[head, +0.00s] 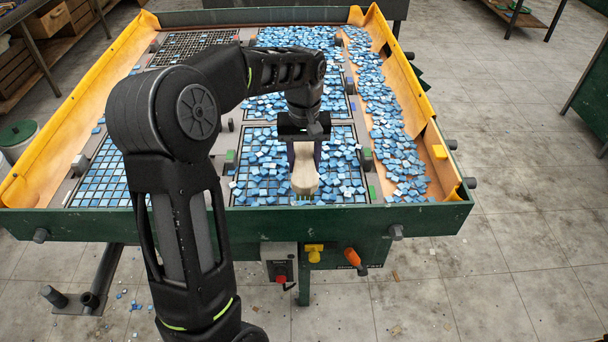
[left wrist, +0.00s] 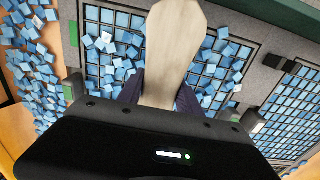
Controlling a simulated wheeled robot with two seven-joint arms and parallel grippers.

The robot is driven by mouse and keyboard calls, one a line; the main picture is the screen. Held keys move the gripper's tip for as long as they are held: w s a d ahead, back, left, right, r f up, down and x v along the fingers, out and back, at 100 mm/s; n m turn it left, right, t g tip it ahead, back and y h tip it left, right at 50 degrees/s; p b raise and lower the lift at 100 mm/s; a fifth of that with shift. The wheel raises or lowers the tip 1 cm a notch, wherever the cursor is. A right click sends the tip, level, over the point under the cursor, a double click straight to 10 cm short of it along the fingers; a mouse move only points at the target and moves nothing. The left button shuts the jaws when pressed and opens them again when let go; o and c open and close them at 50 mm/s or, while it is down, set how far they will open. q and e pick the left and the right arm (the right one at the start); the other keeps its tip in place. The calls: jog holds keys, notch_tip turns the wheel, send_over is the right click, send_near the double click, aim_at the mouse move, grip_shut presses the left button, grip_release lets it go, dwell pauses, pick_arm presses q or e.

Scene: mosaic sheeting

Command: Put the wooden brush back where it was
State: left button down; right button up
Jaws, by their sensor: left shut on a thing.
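The wooden brush (head: 304,174) is pale wood and hangs from my left gripper (head: 306,150), over the near middle grid. My left gripper is shut on it. In the head view its bristle end points down toward the loose blue tiles. In the left wrist view the brush (left wrist: 174,50) runs up from between the two dark fingers to the top edge. Whether the brush touches the tiles I cannot tell. My right gripper is in neither view.
The green-framed table (head: 420,217) holds several grids (head: 262,203) with blue tiles. Loose tiles (head: 385,130) heap along the right side chute, beside a yellow rim (head: 455,170).

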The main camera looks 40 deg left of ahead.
aim_at(304, 155)
pick_arm(q)
jog(key=shift+f, duration=2.5)
jog(key=shift+f, duration=0.2)
jog(key=c, duration=0.8)
grip_release()
jog(key=shift+r, duration=0.1)
jog(key=shift+r, duration=0.1)
notch_tip(304, 155, up, 12)
jog(key=shift+r, duration=0.1)
